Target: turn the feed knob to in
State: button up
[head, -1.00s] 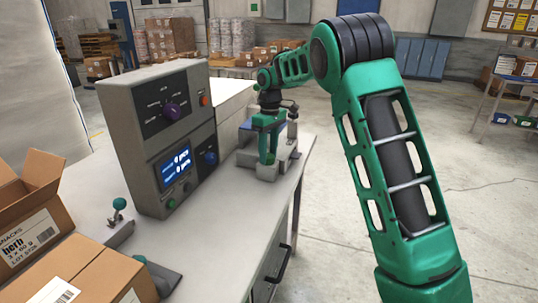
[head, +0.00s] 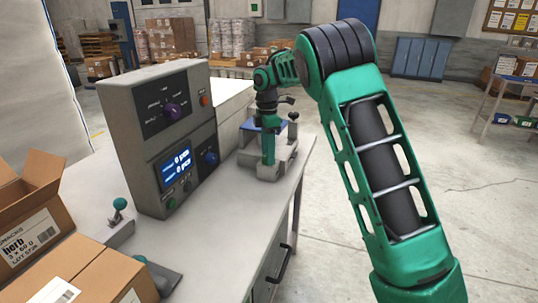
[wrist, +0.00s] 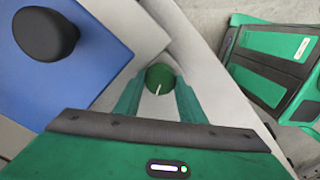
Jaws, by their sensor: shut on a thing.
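My gripper (head: 267,160) reaches down at the grey fixture (head: 249,158) on the far part of the bench. In the wrist view my gripper (wrist: 158,88) has its two green fingers on either side of a round dark green knob (wrist: 160,75), shut on it. A white pointer line on the knob points toward the bottom of the picture, slightly left. I see no readable position labels around the knob, so I cannot tell its setting. In the head view the knob is hidden by the fingers.
Cartons (head: 30,205) and a green-ball lever (head: 119,204) are at the front left. The wrist view shows a black knob (wrist: 46,33) on a blue plate (wrist: 88,40).

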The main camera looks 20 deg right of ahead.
jog(key=n, duration=0.6)
jog(key=shift+r, duration=0.1)
jog(key=n, duration=0.5)
jog(key=shift+n+h, duration=0.3)
jog(key=shift+n, duration=0.1)
jog(key=o, duration=1)
jog(key=shift+o, duration=0.2)
notch_tip(320, 180, up, 11)
jog(key=shift+w+a, duration=0.25)
jog(key=shift+a, duration=0.05)
